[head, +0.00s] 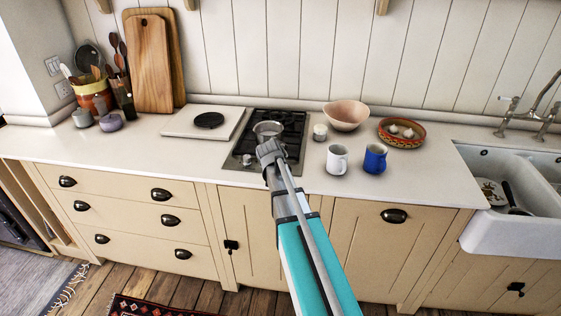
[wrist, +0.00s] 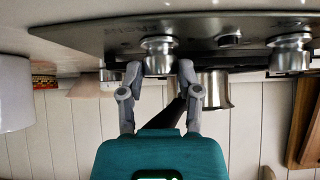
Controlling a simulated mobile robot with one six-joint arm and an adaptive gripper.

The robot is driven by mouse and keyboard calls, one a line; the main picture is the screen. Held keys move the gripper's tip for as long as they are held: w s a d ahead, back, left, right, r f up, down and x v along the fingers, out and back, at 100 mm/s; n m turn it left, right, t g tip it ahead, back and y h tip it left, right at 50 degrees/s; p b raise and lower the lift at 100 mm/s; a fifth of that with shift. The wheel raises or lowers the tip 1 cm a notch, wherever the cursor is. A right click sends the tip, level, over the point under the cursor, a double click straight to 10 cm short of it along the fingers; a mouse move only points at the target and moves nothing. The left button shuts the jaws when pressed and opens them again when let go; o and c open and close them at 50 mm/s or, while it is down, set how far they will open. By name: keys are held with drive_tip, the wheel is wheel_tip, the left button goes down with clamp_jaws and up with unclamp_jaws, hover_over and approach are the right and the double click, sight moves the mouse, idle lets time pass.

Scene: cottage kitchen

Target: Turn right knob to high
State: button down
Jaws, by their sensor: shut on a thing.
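The right knob (wrist: 158,52) is a silver metal knob on the front strip of the black hob (wrist: 110,38), seen upside down in the wrist view. My gripper (wrist: 160,70) is shut on this knob, one finger on each side. The other silver knob (wrist: 288,52) stands apart from my fingers. In the head view my gripper (head: 268,150) is at the front edge of the hob (head: 294,150) and hides the right knob. The left knob (head: 247,160) shows just left of it. I cannot read the knob's setting.
A metal pot (head: 267,129) sits on the hob just behind my gripper. Right of the hob are a small white jar (head: 320,132), a white mug (head: 337,160), a blue mug (head: 375,158) and a bowl (head: 346,115). A pale board (head: 190,122) lies to the left.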

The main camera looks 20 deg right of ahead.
drive_tip(key=shift+s, duration=0.15)
drive_tip(key=shift+c, duration=1.5)
unclamp_jaws()
drive_tip(key=shift+r, duration=0.1)
